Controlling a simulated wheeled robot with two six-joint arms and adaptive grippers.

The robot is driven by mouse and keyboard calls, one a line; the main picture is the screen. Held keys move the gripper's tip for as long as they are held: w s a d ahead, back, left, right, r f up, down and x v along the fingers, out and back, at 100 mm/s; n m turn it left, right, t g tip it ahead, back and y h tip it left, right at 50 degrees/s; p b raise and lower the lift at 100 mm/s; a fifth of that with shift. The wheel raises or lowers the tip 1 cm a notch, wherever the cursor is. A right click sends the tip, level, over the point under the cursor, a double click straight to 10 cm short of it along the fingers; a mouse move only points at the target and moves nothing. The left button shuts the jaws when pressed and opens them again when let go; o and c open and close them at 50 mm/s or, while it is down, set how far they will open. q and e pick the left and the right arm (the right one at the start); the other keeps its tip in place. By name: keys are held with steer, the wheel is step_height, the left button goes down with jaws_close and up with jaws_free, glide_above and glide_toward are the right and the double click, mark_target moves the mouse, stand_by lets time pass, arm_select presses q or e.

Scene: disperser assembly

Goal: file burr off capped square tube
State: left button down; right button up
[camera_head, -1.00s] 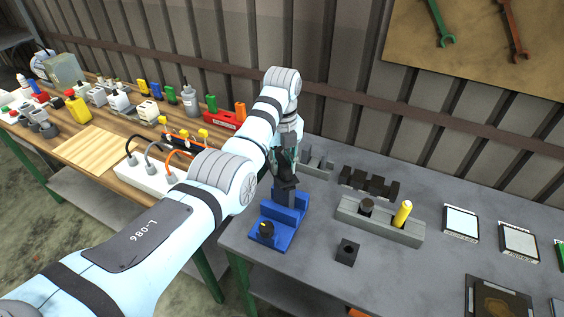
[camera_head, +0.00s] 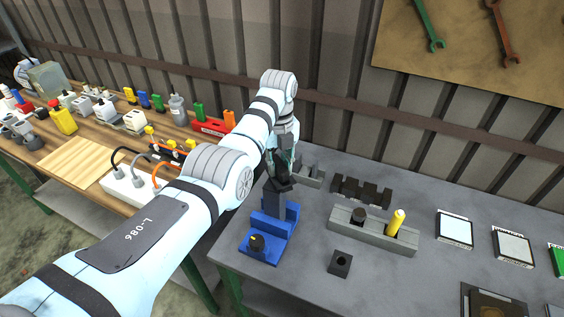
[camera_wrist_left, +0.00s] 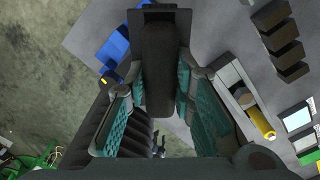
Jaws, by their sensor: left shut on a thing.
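My left gripper (camera_head: 280,180) is above the blue vise (camera_head: 268,232), which has a black knob. In the left wrist view its teal finger pads (camera_wrist_left: 165,112) are shut on a long dark block, which seems to be the square tube (camera_wrist_left: 158,55). In the head view the dark grey tube (camera_head: 274,203) stands upright under the fingers, at the vise. I cannot tell whether it touches the jaws. The cap and burr cannot be made out. A yellow-handled tool, perhaps the file (camera_head: 396,222), stands in a grey holder (camera_head: 372,232). My right gripper is out of view.
A black square block with a hole (camera_head: 340,263) lies in front of the holder. Dark notched blocks (camera_head: 360,190) stand behind it. Framed panels (camera_head: 454,228) lie to the right. A wooden bench (camera_head: 77,163) with bottles and cables is at the left.

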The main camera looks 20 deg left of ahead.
arm_select(q)
steer(key=shift+w+d+r, duration=0.15)
steer(key=shift+w+r, duration=0.1)
steer(key=shift+w, duration=0.05)
steer(key=r, duration=0.4)
steer(key=shift+s+a+r+p, duration=0.25)
steer(key=shift+s+r+p, duration=0.05)
steer(key=shift+r, duration=0.1)
steer(key=shift+w+r, duration=0.2)
steer(key=shift+r, duration=1.15)
steer(key=shift+s, duration=0.1)
